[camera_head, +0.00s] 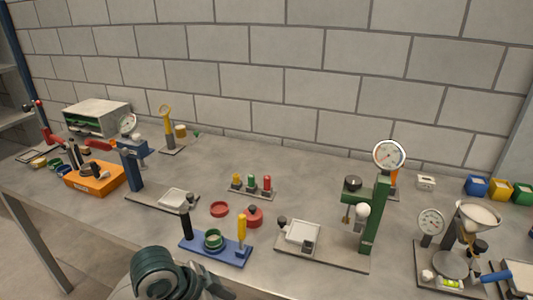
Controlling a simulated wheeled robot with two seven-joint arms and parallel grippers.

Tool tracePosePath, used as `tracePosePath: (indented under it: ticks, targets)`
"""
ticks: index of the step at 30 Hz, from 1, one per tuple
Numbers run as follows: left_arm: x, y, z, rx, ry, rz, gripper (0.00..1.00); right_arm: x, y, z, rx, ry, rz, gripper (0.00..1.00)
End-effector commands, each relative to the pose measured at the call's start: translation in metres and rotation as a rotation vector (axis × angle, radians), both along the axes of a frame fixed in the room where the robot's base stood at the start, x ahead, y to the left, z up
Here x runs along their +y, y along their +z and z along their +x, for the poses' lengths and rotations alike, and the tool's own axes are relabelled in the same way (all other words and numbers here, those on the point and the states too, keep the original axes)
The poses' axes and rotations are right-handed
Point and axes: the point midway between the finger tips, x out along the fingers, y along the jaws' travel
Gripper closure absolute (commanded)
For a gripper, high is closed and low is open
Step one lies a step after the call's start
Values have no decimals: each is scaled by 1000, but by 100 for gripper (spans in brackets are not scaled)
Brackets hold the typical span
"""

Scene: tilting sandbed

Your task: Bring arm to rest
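A dark teal and grey rounded part, which looks like a link of my own arm, shows at the bottom edge, left of centre. It is in front of the table's near edge, close below the blue base plate (214,249). I cannot tell which arm it belongs to. No gripper fingers show, so neither gripper can be seen. The grey table (90,211) runs across the view with bench devices on it.
The blue plate carries a green ring (212,240) and upright handles. A green gauge stand (376,212) is right of centre, a blue gauge stand (133,168) at left. A funnel device (477,217) stands far right. An orange block (96,178) sits at left. A block wall closes the back.

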Motion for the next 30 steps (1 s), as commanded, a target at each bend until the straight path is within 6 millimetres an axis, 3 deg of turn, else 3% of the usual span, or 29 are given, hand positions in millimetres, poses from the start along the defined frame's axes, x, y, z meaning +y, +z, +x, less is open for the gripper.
tracePosePath:
  ticks: [8, 18, 30]
  targets:
    - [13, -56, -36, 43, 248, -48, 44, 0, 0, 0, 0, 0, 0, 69]
    - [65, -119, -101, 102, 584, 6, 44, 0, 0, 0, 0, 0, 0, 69]
    - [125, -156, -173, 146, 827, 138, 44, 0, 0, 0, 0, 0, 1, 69]
